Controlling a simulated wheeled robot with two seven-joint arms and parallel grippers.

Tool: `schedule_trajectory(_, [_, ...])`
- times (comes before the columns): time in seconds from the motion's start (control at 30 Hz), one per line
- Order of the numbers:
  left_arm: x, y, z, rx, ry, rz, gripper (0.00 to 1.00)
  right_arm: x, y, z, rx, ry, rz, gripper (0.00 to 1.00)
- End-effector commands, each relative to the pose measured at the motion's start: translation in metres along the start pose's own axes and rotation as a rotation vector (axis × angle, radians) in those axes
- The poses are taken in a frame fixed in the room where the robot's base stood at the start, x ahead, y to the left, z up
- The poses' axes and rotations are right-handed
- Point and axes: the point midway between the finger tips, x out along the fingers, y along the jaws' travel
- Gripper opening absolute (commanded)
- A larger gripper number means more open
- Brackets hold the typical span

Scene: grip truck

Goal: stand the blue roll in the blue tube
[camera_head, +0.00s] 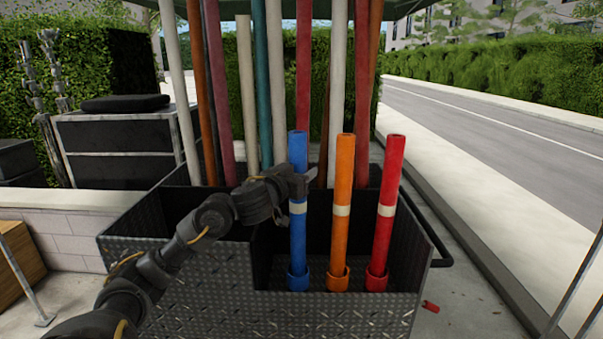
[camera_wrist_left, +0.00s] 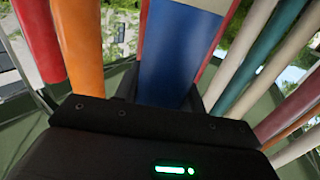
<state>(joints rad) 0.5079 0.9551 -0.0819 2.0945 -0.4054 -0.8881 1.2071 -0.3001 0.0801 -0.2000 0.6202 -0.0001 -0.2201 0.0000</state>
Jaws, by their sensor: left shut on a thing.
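The blue roll (camera_head: 298,240), with a pale band near its middle, stands upright in the head view. Its lower end is at the short blue tube (camera_head: 298,281) on the cart floor and appears to be inside it. My left gripper (camera_head: 303,182) is at the roll's upper part, above the pale band, and is shut on it. The blue roll also fills the middle of the left wrist view (camera_wrist_left: 180,60). The fingertips are partly hidden. My right gripper is in neither view.
An orange roll (camera_head: 343,170) and a red roll (camera_head: 388,210) stand in their own short tubes to the right. Several tall rolls rise behind in the dark metal cart (camera_head: 200,292). A small red object (camera_head: 431,307) lies on the pavement right of the cart.

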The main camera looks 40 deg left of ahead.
Motion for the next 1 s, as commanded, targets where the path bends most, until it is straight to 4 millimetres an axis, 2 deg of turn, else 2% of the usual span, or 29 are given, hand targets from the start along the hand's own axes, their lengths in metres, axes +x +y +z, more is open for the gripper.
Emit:
schedule_trajectory(0.77, [-0.0001, -0.0003, 0.0049, -0.001, 0.002, 0.0, 0.0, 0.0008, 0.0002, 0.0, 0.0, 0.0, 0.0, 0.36])
schedule_trajectory(0.8, [-0.0001, -0.0002, 0.005, -0.001, 0.002, 0.0, 0.41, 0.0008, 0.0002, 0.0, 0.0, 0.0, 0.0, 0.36])
schedule_trajectory(1.0, [-0.0001, -0.0001, 0.0053, 0.0, 0.001, 0.0, 0.66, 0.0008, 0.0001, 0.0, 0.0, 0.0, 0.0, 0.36])
